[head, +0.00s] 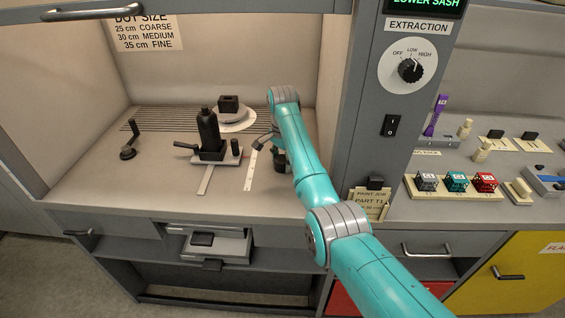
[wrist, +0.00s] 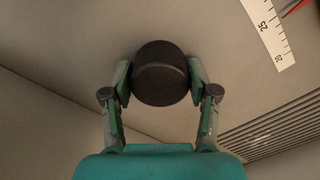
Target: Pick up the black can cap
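The black can cap (wrist: 160,73) is a dark round piece in the wrist view, between the two fingers of my gripper (wrist: 160,80). The finger pads meet its left and right sides with no gap that I can see. In the head view my gripper (head: 275,147) is low inside the hood, right of the white ruler strip. A dark piece (head: 283,168) shows just below it, partly hidden by my arm. Whether the cap is clear of the hood floor is hard to tell.
A black bottle (head: 208,132) stands on a dark holder left of my gripper. A dark block (head: 229,104) sits on a round white plate behind. A ruler strip (head: 251,170) lies close by. The grey hood post (head: 360,110) stands right of my arm.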

